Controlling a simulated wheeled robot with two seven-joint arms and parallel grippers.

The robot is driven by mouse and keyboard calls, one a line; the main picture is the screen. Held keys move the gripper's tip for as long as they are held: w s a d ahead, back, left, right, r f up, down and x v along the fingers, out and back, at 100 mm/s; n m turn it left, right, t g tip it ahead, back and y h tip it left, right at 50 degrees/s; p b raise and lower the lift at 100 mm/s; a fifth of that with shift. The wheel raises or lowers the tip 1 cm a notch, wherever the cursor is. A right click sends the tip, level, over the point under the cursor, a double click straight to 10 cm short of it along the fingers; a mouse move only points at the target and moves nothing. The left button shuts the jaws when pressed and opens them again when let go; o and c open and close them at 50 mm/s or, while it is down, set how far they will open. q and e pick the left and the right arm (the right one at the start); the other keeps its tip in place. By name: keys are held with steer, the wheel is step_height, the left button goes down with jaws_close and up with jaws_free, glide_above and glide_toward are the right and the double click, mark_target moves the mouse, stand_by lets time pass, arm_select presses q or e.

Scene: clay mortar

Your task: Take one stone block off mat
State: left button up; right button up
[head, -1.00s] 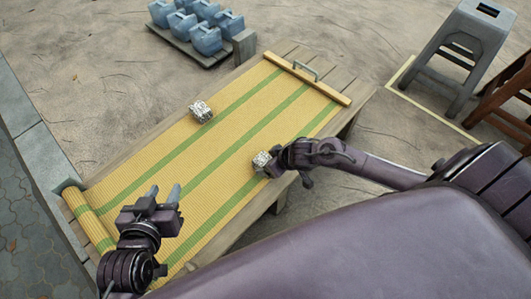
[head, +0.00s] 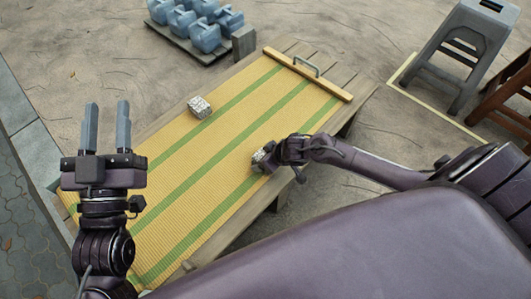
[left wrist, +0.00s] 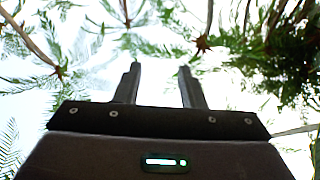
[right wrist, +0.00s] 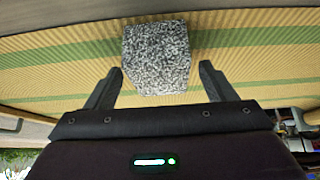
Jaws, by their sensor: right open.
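A speckled grey stone block (head: 258,158) sits on the yellow, green-striped mat (head: 190,155) near its front edge. It also shows large in the right wrist view (right wrist: 157,52). My right gripper (right wrist: 160,72) is open, with its fingertips at either side of the block's near part; contact cannot be told. A second stone block (head: 200,107) stands on the mat toward its back edge, apart from both grippers. My left gripper (head: 107,108) is open and empty, its fingers pointing up over the mat's left end. The left wrist view shows only trees and sky beyond its fingers.
The mat lies on a slatted wooden platform (head: 345,75). A wooden bar with a metal handle (head: 307,67) crosses the mat's far end. Several blue jugs (head: 207,36) stand on a pallet behind. A grey stool (head: 463,55) and a brown stool (head: 517,85) stand at the right.

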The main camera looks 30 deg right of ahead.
arm_select(q)
steer(key=shift+s+a+r+t+h, duration=0.1)
steer(key=shift+s+r+t+h, duration=0.15)
steer(key=shift+r, duration=0.35)
steer(key=shift+s+a+r+t, duration=0.15)
steer(key=shift+r+t, duration=0.2)
steer(key=shift+r, duration=0.2)
steer(key=shift+s+a+r+t+h, duration=0.15)
steer(key=shift+r+t, duration=0.15)
steer(key=shift+r, duration=0.3)
arm_select(e)
steer(key=shift+w+f, duration=0.25)
steer(key=shift+f, duration=0.1)
steer(key=c, duration=1.4)
